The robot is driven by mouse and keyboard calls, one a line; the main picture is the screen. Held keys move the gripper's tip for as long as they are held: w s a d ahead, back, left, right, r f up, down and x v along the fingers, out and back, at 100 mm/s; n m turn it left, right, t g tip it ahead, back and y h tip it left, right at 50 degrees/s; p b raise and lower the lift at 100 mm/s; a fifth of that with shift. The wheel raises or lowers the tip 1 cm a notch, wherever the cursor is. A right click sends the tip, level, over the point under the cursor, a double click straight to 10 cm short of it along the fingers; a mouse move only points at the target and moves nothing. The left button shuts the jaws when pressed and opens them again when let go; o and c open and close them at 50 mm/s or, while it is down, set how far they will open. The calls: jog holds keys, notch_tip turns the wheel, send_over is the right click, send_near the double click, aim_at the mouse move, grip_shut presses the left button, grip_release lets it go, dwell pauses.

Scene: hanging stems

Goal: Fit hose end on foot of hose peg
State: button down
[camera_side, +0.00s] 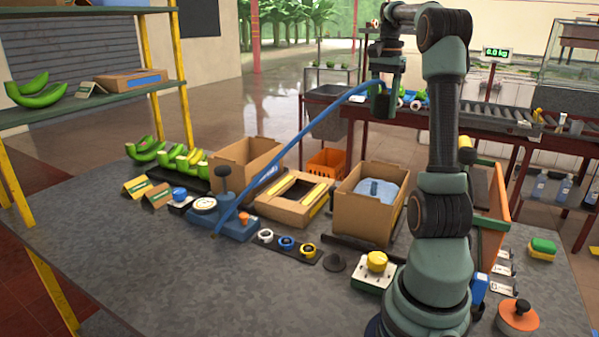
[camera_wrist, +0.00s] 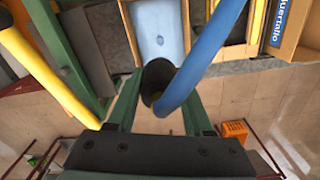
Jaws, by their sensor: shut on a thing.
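A long blue hose (camera_side: 300,142) arches from my gripper (camera_side: 380,100) down to the left, its low end reaching the grey tabletop beside a blue base. In the wrist view the hose (camera_wrist: 212,48) runs between the two green fingers of my gripper (camera_wrist: 160,100), which is shut on it. A dark round opening (camera_wrist: 153,80) shows beside the hose between the fingers. My gripper is high above the table, over its far side. I cannot tell which piece is the hose peg or its foot; a low dark round piece (camera_side: 335,263) stands on the tabletop.
The blue base (camera_side: 235,226) carries a gauge and a dark upright knob. Several coloured rings (camera_side: 286,243) lie on a dark strip. Cardboard boxes (camera_side: 371,205) line the table's far side. Bananas (camera_side: 180,157) lie at left. The front left tabletop is bare.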

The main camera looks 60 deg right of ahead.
jog(key=shift+r, duration=0.6)
jog(key=shift+w+a+r, duration=0.1)
jog(key=shift+a+r, duration=0.1)
jog(key=shift+r, duration=0.6)
jog(key=w+a+r+n, duration=0.1)
jog(key=w+a+n, duration=0.2)
jog(key=a, duration=0.6)
jog(key=n, duration=0.3)
send_over(335, 255)
notch_tip(335, 255, down, 26)
jog(key=f, duration=0.1)
jog(key=shift+f, duration=3.7)
jog(key=shift+f, duration=0.65)
